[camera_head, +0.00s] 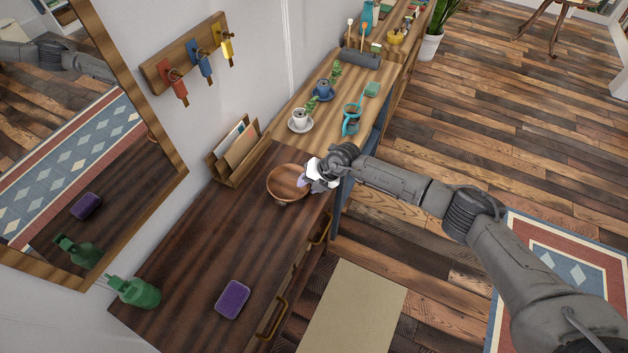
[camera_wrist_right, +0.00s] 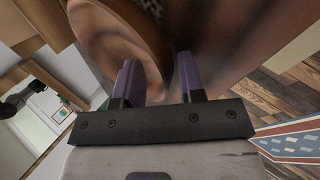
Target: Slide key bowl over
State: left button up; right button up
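The key bowl (camera_head: 284,182) is a round brown wooden bowl on the dark wood console top (camera_head: 215,215), near its far right part. It looks empty from the head view. My right gripper (camera_head: 309,181) is at the bowl's right rim. In the right wrist view the two purple-grey fingers (camera_wrist_right: 160,82) stand apart, with the bowl (camera_wrist_right: 105,35) beside and beyond them. Whether both fingers touch the bowl I cannot tell. My left gripper is not in view.
A letter holder (camera_head: 238,153) stands behind the bowl by the wall. A purple box (camera_head: 232,300) and green bottle (camera_head: 135,292) are near. The console between them and the bowl is clear.

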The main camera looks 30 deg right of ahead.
jog(key=shift+f, duration=0.2)
grip_shut()
dwell(0.3)
